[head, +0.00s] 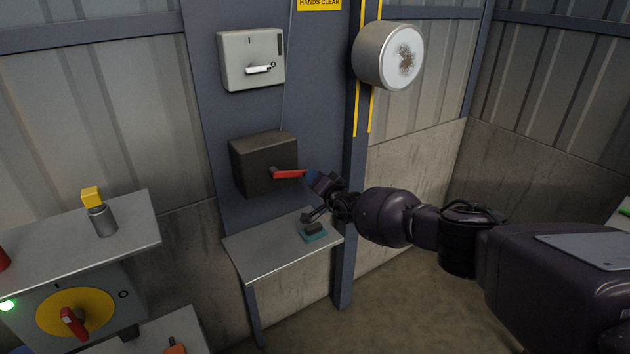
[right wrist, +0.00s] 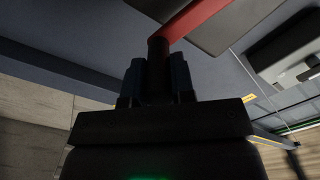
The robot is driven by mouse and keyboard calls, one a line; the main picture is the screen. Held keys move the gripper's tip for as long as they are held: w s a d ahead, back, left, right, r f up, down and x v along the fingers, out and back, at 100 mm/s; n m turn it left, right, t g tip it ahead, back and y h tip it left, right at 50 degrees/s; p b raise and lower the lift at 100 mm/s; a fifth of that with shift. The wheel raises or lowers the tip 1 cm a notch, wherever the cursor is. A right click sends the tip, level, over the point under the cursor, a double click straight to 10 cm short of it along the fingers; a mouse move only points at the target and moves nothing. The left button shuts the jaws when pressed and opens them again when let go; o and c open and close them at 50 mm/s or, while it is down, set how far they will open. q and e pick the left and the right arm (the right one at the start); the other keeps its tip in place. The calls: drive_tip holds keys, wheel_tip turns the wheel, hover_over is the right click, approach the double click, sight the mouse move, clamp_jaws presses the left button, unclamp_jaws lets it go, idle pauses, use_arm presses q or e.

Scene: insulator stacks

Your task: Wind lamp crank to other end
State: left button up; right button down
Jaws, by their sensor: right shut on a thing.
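The lamp crank is a red arm (head: 288,174) on the front of a dark box (head: 262,165) mounted on the blue-grey panel. The crank arm points to the right, nearly level. My right gripper (head: 314,178) is at the crank's outer end and shut on its handle; its fingers hide most of the grip. In the right wrist view the red crank arm (right wrist: 192,20) runs up and right from the dark handle (right wrist: 157,55) between my fingers. The round lamp (head: 402,57) hangs above right on the post. My left gripper is not in view.
A small metal shelf (head: 262,258) under the box carries a dark block on a teal pad (head: 314,235). A grey switch box (head: 251,60) is above the crank box. At the left are a shelf with a yellow-topped cylinder (head: 101,215) and a red rotary switch (head: 73,322).

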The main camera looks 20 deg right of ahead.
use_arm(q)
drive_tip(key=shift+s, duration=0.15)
use_arm(e)
drive_tip(key=shift+a+r, duration=0.15)
drive_tip(key=shift+r, duration=0.05)
drive_tip(key=c, duration=1)
unclamp_jaws()
drive_tip(key=shift+a, duration=0.1)
drive_tip(key=shift+o, duration=0.2)
drive_tip(key=shift+f, duration=0.1)
drive_tip(key=shift+s+d+p, duration=0.2)
drive_tip(key=shift+s+p, duration=0.2)
drive_tip(key=shift+p, duration=0.05)
drive_tip(key=shift+p+v, duration=0.8)
drive_tip(key=shift+v, duration=0.1)
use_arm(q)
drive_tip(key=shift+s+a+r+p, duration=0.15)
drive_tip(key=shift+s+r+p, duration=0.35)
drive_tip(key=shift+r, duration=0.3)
use_arm(e)
drive_tip(key=v, duration=0.8)
drive_tip(key=shift+s, duration=0.1)
